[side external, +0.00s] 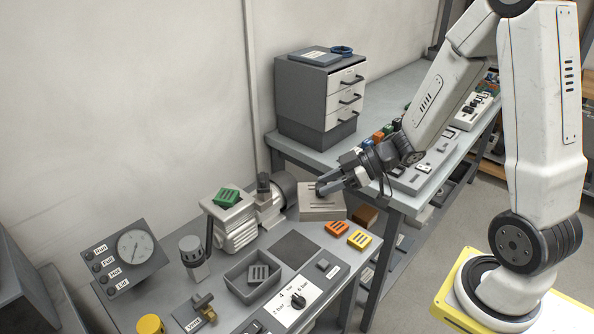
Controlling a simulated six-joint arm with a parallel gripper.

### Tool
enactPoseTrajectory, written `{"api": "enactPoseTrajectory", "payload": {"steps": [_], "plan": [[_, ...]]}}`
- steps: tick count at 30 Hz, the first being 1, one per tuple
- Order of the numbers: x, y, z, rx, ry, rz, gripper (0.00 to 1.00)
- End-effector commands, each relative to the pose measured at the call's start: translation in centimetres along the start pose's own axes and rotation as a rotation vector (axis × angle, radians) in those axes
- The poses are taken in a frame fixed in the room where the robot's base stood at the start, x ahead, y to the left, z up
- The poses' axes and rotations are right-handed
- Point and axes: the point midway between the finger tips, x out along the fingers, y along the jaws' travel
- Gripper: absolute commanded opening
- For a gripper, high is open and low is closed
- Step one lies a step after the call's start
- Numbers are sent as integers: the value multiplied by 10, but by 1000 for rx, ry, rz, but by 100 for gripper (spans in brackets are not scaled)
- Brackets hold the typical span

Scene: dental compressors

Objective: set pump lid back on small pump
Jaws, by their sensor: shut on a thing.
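My gripper (323,186) reaches in from the right, low over a pale grey box-shaped body (322,214). It is shut on a small grey part at the top of this body. The fingers hide much of that part, and I cannot tell for sure that it is the pump lid or whether it touches the body. A finned grey pump (236,239) stands to the left with a green slotted block (227,197) on top. I cannot tell which body is the small pump.
A grey tray (233,281) holds a slotted grey block (259,274). Orange (337,229) and yellow (360,240) slotted blocks lie on the bench near its right edge. A gauge box (128,254) and a dial panel (296,299) are also there. A drawer cabinet (308,96) stands behind.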

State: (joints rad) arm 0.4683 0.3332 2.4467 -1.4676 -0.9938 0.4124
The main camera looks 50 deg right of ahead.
Motion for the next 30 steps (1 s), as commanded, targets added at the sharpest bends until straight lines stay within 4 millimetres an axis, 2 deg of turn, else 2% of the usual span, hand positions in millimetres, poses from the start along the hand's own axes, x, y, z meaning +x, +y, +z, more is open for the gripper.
{"api": "enactPoseTrajectory", "payload": {"steps": [9,22,30], "plan": [[-26,0,-49,-7,4,3,0],[-55,0,-101,-5,3,1,0],[-32,28,-137,64,3,120,0]]}}
